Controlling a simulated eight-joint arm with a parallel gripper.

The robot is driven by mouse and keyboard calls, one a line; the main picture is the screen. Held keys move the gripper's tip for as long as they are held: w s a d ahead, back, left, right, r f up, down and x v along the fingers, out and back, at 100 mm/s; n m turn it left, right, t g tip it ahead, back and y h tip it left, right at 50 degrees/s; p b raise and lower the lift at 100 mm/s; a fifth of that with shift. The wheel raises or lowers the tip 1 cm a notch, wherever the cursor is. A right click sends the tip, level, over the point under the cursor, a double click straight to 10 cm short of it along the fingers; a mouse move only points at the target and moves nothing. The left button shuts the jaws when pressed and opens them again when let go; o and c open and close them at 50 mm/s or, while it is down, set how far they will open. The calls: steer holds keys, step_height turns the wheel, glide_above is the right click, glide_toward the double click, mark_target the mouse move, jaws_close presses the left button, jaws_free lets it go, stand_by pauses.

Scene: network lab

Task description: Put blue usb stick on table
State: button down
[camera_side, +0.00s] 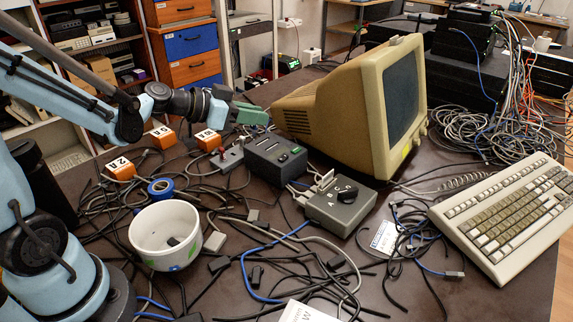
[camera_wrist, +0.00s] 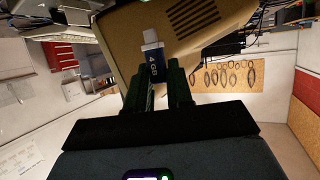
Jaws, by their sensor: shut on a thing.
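My gripper (camera_side: 252,113) is raised over the back of the table, just left of the beige monitor. In the wrist view, the fingers of my gripper (camera_wrist: 154,76) are closed on the blue usb stick (camera_wrist: 154,62). The stick has "4 GB" in white on its blue body and a pale end pointing away from the gripper. Its lower part is between the fingers. I cannot make out the stick in the side view. The dark brown table (camera_side: 525,296) is below, with many cables on it.
The monitor (camera_side: 318,112) stands close to the gripper. A grey switch box (camera_side: 341,207), a dark box (camera_side: 274,158), orange blocks (camera_side: 121,169), a white bowl (camera_side: 150,254) and a keyboard (camera_side: 505,215) stand on the table. Cables cover most of the middle; the front right is clearer.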

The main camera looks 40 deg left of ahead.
steer(key=s+d+r+n+y, duration=0.1)
steer(key=s+d+r, duration=0.1)
steer(key=r, duration=0.5)
steer(key=s+d+r, duration=0.2)
steer(key=s+r, duration=0.1)
steer(key=r, duration=0.4)
steer(key=s+f+n+t+y, duration=0.1)
steer(key=s+f+n+y, duration=0.3)
steer(key=f, duration=0.8)
steer(key=w+d+f+m+g+h, duration=0.2)
steer(key=d+m+h, duration=0.3)
steer(key=d, duration=0.3)
steer(key=w+d+f+m+g+h, duration=0.2)
steer(key=d+m+h, duration=0.3)
steer(key=d, duration=0.4)
steer(key=s+d+f+m+g+h, duration=0.2)
steer(key=d+m+g, duration=0.3)
steer(key=d, duration=0.2)
steer(key=s+d+f+m+g+h, duration=0.1)
steer(key=d+f+m+g+h, duration=0.1)
steer(key=d+m+g, duration=0.4)
steer(key=shift+s+d+f+n+t, duration=0.1)
steer(key=shift+d+f+n+t, duration=0.2)
steer(key=shift+f, duration=0.8)
steer(key=shift+d+f+n+t, duration=0.1)
steer(key=shift+f+n, duration=0.25)
steer(key=shift+f, duration=0.75)
steer(key=shift+s+d+f+n+t, duration=0.1)
steer(key=shift+d+f+n+t, duration=0.2)
steer(key=shift+f, duration=0.8)
